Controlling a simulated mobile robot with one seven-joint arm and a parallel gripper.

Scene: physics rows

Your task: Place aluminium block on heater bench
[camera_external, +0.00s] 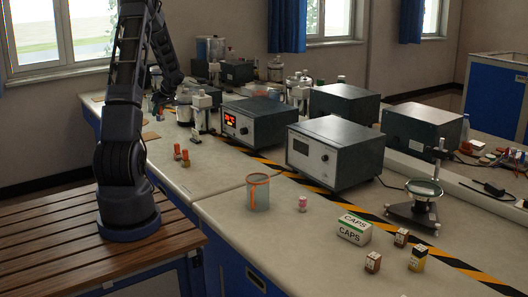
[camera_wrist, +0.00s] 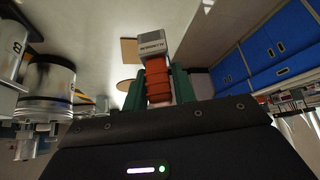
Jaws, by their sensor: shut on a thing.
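My gripper (camera_wrist: 158,90) has two green fingers, shut on a block (camera_wrist: 155,42) with a pale grey, printed end and a red-orange ribbed part between the fingers. It seems to be the aluminium block, but I cannot confirm this. In the external view my gripper (camera_external: 157,106) is small and partly hidden behind my arm, over the far left of the bench. The held block is too small to tell apart there. The long pale bench (camera_external: 220,180) runs across the external view; I cannot tell which part of it is the heater bench.
Metal cylinders (camera_wrist: 48,82) stand left of my gripper in the wrist view. Two red-topped items (camera_external: 181,155), an instrument with a red display (camera_external: 253,120), a tin (camera_external: 258,194) and a CAPS box (camera_external: 353,228) stand on the bench. Its front left is fairly clear.

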